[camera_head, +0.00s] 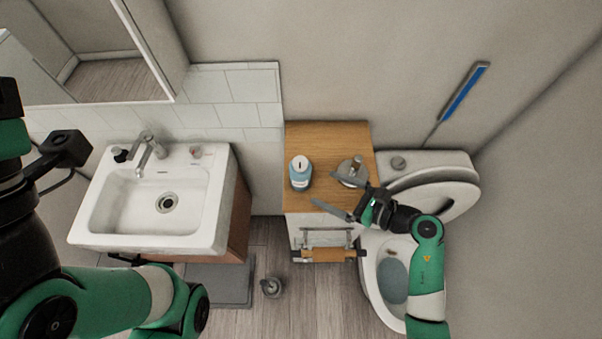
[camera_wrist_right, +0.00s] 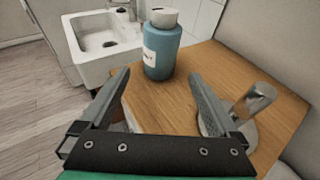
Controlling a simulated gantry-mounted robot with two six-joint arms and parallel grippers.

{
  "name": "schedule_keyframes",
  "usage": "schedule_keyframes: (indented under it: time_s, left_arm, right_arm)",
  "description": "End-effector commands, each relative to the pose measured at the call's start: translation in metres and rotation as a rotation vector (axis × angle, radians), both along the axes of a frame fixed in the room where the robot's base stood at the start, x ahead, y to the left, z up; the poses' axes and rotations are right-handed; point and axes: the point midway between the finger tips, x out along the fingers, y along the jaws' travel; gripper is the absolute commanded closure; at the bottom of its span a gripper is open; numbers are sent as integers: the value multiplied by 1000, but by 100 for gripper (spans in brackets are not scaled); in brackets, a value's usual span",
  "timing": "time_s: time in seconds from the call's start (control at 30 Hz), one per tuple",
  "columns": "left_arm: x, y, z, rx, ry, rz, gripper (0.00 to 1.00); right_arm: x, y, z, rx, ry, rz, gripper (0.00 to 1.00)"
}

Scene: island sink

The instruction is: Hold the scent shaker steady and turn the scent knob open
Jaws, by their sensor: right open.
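The scent shaker (camera_head: 301,176), a blue bottle with a white top, stands upright on a wooden cabinet top. It also shows in the right wrist view (camera_wrist_right: 161,50), beyond my fingertips. Its white cap (camera_wrist_right: 164,17) seems to be the scent knob; whether it is open cannot be told. My right gripper (camera_head: 326,190) is open and empty, to the right of the bottle and apart from it, with its fingers spread toward it. My left arm (camera_head: 110,295) is at the lower left, far from the bottle; its gripper fingers do not show.
A metal holder with a round base (camera_head: 350,172) stands close by my right gripper on the cabinet top (camera_head: 325,137). A sink (camera_head: 212,205) is left of the cabinet and a toilet (camera_head: 455,200) is to the right. A paper roll holder (camera_head: 325,254) hangs in front.

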Motion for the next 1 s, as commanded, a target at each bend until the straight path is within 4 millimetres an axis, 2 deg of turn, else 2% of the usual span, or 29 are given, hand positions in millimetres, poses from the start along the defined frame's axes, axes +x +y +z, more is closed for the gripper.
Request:
schedule_keyframes:
  time_s: [0.03, 0.2, 0.4, 0.6, 0.87, 1.0]
  left_arm:
    - [0, 0, -11, 0, 0, 0, 50]
    - [0, 0, -33, 0, 0, 0, 50]
    - [0, 0, -50, 0, 0, 0, 50]
    - [0, 0, -56, 0, 0, 0, 50]
    - [0, 0, -55, 0, 0, 0, 50]
    - [0, 0, -55, 0, 0, 0, 50]
  right_arm:
    - [4, 7, -8, -1, -2, 4, 4]
    - [20, 31, -18, -1, -3, 3, 4]
    - [36, 54, -24, 0, -2, 3, 4]
    - [44, 65, -25, -1, -2, 1, 4]
    - [45, 66, -24, 0, -2, 1, 4]
    - [45, 66, -24, 0, -2, 1, 25]
